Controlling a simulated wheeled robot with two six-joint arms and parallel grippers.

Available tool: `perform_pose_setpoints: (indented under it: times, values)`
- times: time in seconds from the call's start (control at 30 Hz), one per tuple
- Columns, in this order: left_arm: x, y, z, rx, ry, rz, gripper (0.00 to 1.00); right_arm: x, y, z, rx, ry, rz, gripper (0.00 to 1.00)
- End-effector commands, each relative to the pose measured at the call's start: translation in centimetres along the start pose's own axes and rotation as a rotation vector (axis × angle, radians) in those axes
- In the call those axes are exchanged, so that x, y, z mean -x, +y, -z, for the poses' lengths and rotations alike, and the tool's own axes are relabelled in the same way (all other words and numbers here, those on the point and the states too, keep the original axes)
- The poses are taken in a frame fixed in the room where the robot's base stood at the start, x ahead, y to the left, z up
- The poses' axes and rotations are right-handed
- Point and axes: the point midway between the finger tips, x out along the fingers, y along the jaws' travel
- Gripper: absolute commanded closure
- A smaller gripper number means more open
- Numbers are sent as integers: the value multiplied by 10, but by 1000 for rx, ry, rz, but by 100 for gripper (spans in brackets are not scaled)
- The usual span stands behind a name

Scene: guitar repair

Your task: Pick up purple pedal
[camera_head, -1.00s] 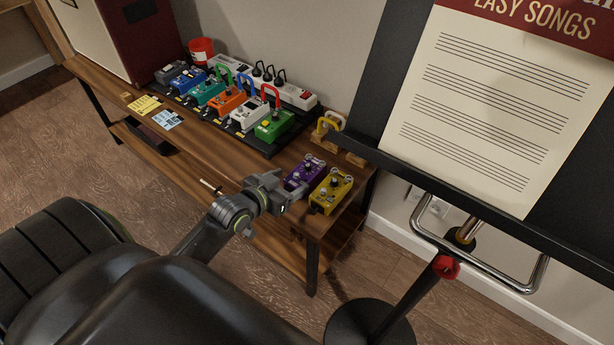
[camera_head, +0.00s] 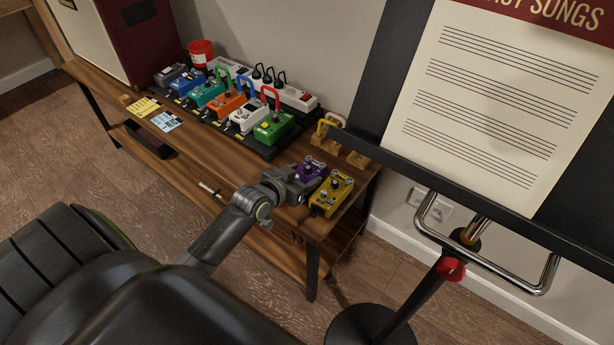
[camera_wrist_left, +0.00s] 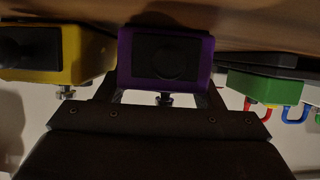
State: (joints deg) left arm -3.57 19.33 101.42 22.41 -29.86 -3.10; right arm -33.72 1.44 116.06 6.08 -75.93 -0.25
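The purple pedal (camera_head: 313,167) stands near the right end of the wooden bench (camera_head: 237,166), just left of the yellow pedal (camera_head: 331,195). My left gripper (camera_head: 304,184) is at the near side of the purple pedal and hides part of it. In the left wrist view the purple pedal (camera_wrist_left: 165,58) sits ahead of the gripper (camera_wrist_left: 160,97), whose fingers are spread towards its two sides. I see no firm grip on it; whether the fingers touch it is unclear. My right gripper is not in view.
The yellow pedal is close beside the gripper, also in the left wrist view (camera_wrist_left: 85,62). A black pedalboard (camera_head: 262,146) with several pedals, the green pedal (camera_head: 273,128) nearest, lies to the left. A music stand (camera_head: 470,205) rises on the right.

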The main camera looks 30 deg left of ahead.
Motion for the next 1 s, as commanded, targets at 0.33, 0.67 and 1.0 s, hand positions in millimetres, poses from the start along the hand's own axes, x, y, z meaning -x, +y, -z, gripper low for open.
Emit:
perform_pose_setpoints:
  times: [0.33,0.67,1.0]
  values:
    - [0,0,1,-1,4,0,77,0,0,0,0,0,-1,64]
    - [4,0,11,-4,4,0,77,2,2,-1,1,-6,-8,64]
    - [22,0,54,-5,6,0,77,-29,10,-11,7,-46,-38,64]
